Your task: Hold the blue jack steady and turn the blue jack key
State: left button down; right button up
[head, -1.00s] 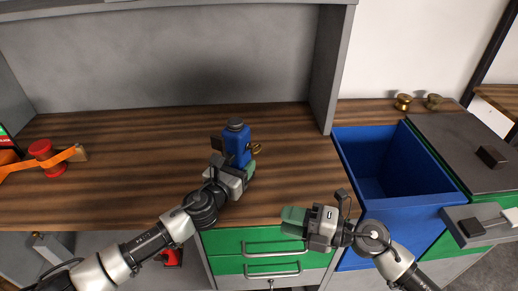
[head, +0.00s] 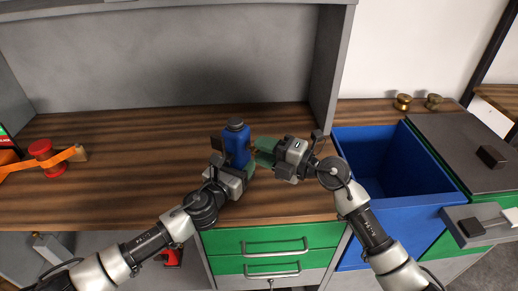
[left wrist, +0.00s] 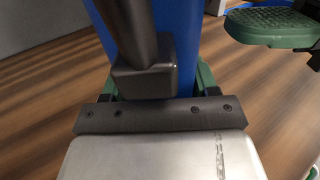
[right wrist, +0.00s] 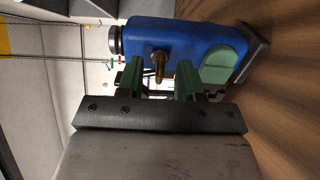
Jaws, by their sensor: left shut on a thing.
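The blue jack (head: 236,142), with a dark cap on top, stands upright on the wooden bench. My left gripper (head: 246,170) is shut on its lower body. In the left wrist view, the blue body (left wrist: 185,35) fills the space ahead of the jaws. The brass key (right wrist: 158,64) sticks out of the jack's side in the right wrist view. My right gripper (right wrist: 161,75) is open, with its green fingers on either side of the key and a gap to each. In the head view the right gripper (head: 264,152) hides the key.
A deep blue bin (head: 385,160) is sunk to the right of the bench. Red spools with an orange belt (head: 45,155) lie at the far left. Brass knobs (head: 403,102) stand at the back right. The bench behind the jack is clear.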

jog(key=shift+w+a, duration=0.35)
jog(key=shift+a, duration=0.3)
grip_shut()
